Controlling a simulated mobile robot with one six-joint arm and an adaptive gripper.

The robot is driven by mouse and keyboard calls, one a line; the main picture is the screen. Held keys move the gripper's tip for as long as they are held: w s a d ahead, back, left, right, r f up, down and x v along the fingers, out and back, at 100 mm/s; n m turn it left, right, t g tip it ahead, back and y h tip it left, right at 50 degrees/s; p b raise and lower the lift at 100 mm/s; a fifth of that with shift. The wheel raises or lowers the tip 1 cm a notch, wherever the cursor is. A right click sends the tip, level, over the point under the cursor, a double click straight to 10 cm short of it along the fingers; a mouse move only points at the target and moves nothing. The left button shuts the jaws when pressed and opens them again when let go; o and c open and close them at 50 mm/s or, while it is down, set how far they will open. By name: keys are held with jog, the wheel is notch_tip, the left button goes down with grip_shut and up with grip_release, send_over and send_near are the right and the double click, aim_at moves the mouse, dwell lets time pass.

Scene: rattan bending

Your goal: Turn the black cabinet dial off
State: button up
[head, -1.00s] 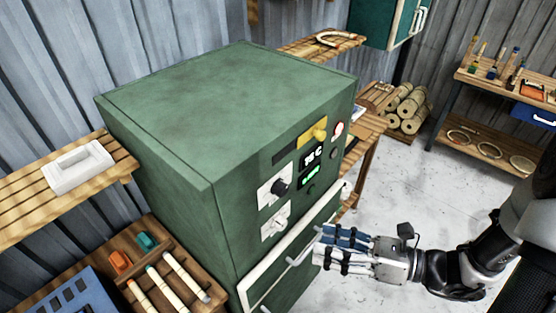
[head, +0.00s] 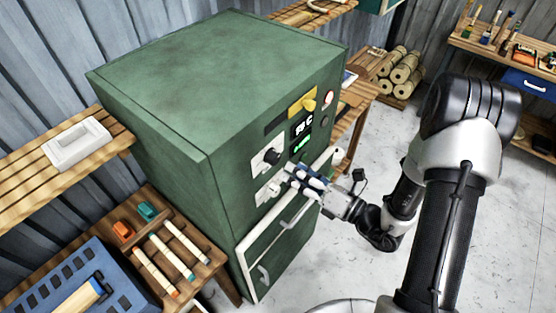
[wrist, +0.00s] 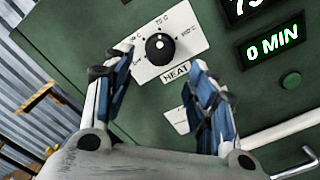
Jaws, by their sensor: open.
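The black dial (wrist: 159,48) sits on a white plate marked HEAT (wrist: 176,70) on the green cabinet's front. Its small white mark points up, roughly toward the 75 C label. In the head view the dial (head: 272,157) is just above and left of my gripper (head: 288,180). My gripper (wrist: 158,75) is open, with one finger to the lower left of the dial and one to the lower right. Its fingers appear apart from the knob, and nothing is between them. Depth to the panel is hard to judge.
The green cabinet (head: 200,80) has a second white plate (head: 267,192) below the dial, partly behind my fingers.

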aim_at(276, 161)
jog(key=x, duration=0.6)
jog(key=shift+w+a, duration=0.25)
jog(key=shift+a, duration=0.1)
jog(key=shift+c, duration=0.6)
jog(key=c, duration=0.9)
